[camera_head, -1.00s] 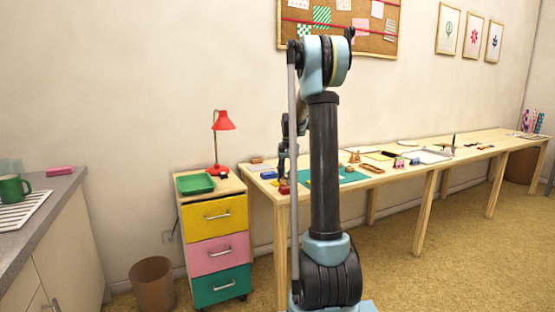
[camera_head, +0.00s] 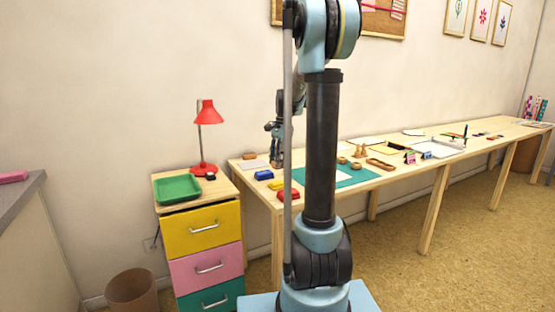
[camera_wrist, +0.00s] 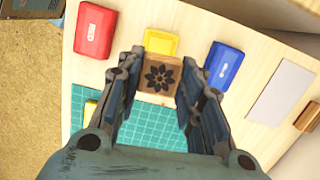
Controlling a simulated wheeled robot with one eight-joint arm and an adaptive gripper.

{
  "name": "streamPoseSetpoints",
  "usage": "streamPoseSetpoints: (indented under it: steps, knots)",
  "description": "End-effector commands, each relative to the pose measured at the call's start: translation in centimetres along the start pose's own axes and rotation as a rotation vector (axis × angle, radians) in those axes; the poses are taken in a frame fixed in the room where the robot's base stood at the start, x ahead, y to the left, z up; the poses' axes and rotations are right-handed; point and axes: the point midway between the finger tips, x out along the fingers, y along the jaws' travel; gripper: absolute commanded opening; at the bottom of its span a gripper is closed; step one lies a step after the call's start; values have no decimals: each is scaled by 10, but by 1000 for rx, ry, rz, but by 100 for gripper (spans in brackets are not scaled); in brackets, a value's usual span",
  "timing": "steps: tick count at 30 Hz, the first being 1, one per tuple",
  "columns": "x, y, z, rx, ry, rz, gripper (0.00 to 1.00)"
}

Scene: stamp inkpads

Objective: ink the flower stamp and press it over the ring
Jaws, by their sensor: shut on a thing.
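The flower stamp (camera_wrist: 160,75), a wooden block with a dark flower on its top, is between the fingers of my gripper (camera_wrist: 160,82) in the wrist view. My gripper is shut on it. In the head view my gripper (camera_head: 277,160) hangs above the left end of the table, near the inkpads. The yellow inkpad (camera_wrist: 162,42) shows just beyond the stamp. The red inkpad (camera_wrist: 95,30) lies to its left and the blue inkpad (camera_wrist: 225,65) to its right. I cannot make out the ring. The stamp's underside is hidden.
A green cutting mat (camera_wrist: 140,125) lies beside the pads. A grey-white card (camera_wrist: 282,92) and a wooden block (camera_wrist: 308,117) lie at the right. In the head view, a drawer unit with a green tray (camera_head: 178,188) and a red lamp (camera_head: 206,112) stands left of the table.

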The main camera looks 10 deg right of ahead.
Motion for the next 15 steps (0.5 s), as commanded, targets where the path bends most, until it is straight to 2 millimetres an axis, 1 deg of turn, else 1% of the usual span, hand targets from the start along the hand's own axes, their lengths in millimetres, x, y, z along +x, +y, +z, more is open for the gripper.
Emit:
streamPoseSetpoints:
  steps: [5, 15]
  knots:
    - [10, 1, -4, 4, 0, 0, 17]
    - [41, 2, -12, 7, 0, -1, 17]
